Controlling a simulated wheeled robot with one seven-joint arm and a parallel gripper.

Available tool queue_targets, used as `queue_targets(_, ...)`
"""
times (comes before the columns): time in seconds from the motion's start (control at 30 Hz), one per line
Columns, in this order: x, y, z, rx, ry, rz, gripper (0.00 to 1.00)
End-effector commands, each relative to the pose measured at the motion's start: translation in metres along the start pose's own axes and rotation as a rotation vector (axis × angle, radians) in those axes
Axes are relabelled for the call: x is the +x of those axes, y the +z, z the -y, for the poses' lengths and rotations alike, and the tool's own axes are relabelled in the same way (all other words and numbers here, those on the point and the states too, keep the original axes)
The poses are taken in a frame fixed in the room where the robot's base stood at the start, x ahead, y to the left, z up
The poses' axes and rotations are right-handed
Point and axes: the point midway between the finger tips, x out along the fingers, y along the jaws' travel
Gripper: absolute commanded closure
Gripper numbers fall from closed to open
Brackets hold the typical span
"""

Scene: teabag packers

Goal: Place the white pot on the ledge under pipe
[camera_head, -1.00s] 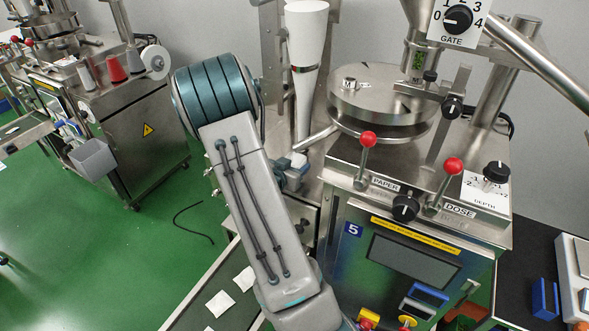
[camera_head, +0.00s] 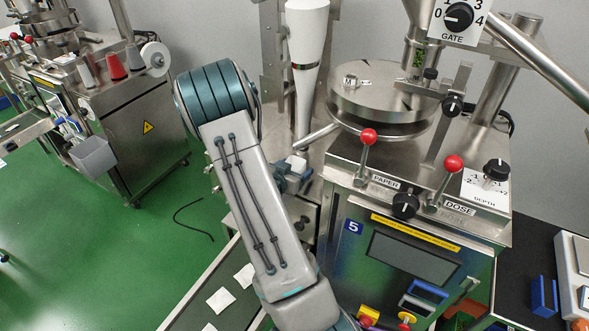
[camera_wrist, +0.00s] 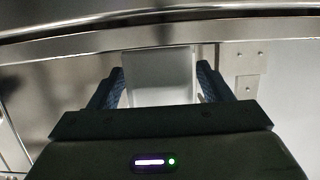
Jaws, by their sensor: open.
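The white pot (camera_wrist: 158,72) shows in the wrist view as a pale, square-sided shape between my gripper's two dark blue fingers. My gripper (camera_wrist: 161,82) is open, with one finger on each side of the pot; I cannot tell whether they touch it. In the head view the pot (camera_head: 298,164) is a small white patch beside the blue tips of my gripper (camera_head: 294,180), partly hidden by my arm. A slanted metal pipe (camera_head: 318,136) ends just above it. What bears the pot is mostly hidden, so I cannot tell how it rests.
The steel machine (camera_head: 420,195) with red-knobbed levers stands close on the right. A white cone (camera_head: 306,40) rises behind the pot. White packets (camera_head: 221,299) lie on a dark conveyor (camera_head: 203,322) below left. Another machine (camera_head: 130,130) with a grey bin (camera_head: 92,157) stands far left.

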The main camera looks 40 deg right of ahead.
Motion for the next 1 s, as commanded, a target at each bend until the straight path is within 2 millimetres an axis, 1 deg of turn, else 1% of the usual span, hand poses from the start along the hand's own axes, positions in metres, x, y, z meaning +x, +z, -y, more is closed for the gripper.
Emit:
queue_targets(0.17, -0.002, -0.005, 0.000, 0.000, 0.000, 0.000, 0.28)
queue_targets(0.2, -0.005, -0.003, 0.001, 0.000, -0.002, 0.000, 0.28)
queue_targets(0.27, -0.015, -0.002, 0.002, 0.000, -0.004, 0.000, 0.28)
queue_targets(0.37, -0.035, -0.001, 0.001, 0.000, -0.006, 0.001, 0.28)
queue_targets(0.4, -0.045, -0.002, 0.002, 0.002, -0.006, 0.000, 0.28)
queue_targets(0.6, -0.088, -0.002, 0.002, 0.001, -0.006, 0.001, 0.28)
queue_targets(0.7, -0.103, -0.003, 0.001, 0.002, -0.004, -0.001, 0.28)
queue_targets(0.8, -0.114, -0.003, 0.001, 0.000, -0.002, 0.000, 0.28)
queue_targets(0.9, -0.120, -0.003, 0.002, 0.003, -0.009, 0.006, 0.28)
queue_targets(0.97, -0.123, -0.003, 0.007, 0.011, -0.031, 0.029, 0.28)
queue_targets(1.0, -0.126, -0.003, 0.012, 0.022, -0.057, 0.054, 0.28)
